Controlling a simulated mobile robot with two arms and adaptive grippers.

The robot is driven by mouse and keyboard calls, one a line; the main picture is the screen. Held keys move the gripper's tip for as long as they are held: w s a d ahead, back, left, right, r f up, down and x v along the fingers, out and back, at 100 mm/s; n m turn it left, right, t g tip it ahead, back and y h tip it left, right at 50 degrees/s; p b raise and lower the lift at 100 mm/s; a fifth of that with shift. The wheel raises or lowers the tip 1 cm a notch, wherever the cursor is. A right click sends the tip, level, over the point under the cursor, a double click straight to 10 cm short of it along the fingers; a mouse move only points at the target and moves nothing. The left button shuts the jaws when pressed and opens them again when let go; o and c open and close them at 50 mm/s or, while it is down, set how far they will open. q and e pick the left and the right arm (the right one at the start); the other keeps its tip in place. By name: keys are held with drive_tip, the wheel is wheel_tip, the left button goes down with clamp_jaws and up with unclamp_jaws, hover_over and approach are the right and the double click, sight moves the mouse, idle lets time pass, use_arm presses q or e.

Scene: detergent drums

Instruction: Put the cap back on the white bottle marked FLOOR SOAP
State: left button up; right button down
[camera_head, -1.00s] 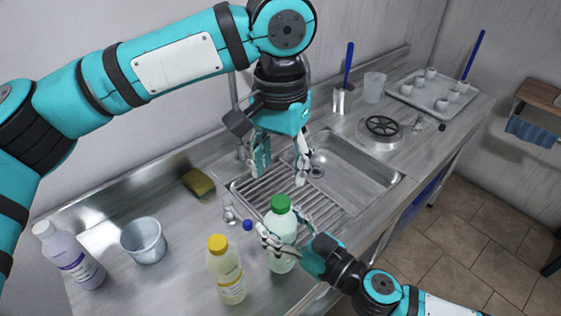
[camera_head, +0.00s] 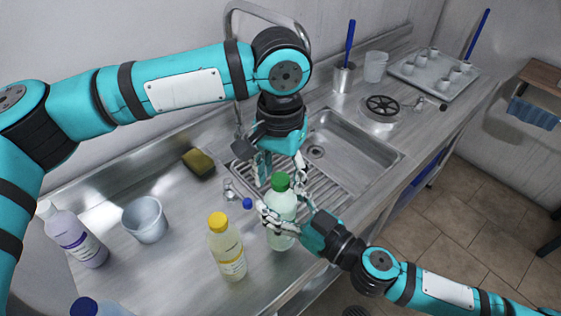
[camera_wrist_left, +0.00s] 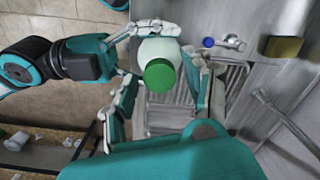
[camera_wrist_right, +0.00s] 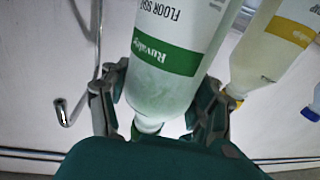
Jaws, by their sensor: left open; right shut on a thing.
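The white FLOOR SOAP bottle (camera_head: 282,232) stands upright on the steel counter by the sink; its green-banded label shows upside down in the right wrist view (camera_wrist_right: 172,58). A green cap (camera_head: 280,181) sits at its top, also seen in the left wrist view (camera_wrist_left: 160,75); I cannot tell if it is tight. My right gripper (camera_head: 285,213) is shut on the bottle's upper body. My left gripper (camera_head: 282,170) is open, pointing down, with its fingers on either side of the cap and gaps visible in the left wrist view.
A yellow-capped bottle (camera_head: 227,252) stands just left. A grey bucket (camera_head: 145,220), a purple bottle (camera_head: 78,240) and a blue-capped bottle (camera_head: 86,306) are farther left. A small blue-ended fitting (camera_head: 247,203) and a sponge (camera_head: 199,163) lie behind. The sink (camera_head: 350,160) is at right.

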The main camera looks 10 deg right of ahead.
use_arm(q)
clamp_jaws()
drive_tip(key=m, duration=0.5)
drive_tip(key=shift+f+m, duration=0.1)
drive_tip(key=shift+m, duration=0.2)
drive_tip(key=m, duration=0.6)
drive_tip(key=shift+m, duration=0.4)
drive_tip(key=shift+o, duration=0.6)
unclamp_jaws()
wheel_tip(320, 180, up, 12)
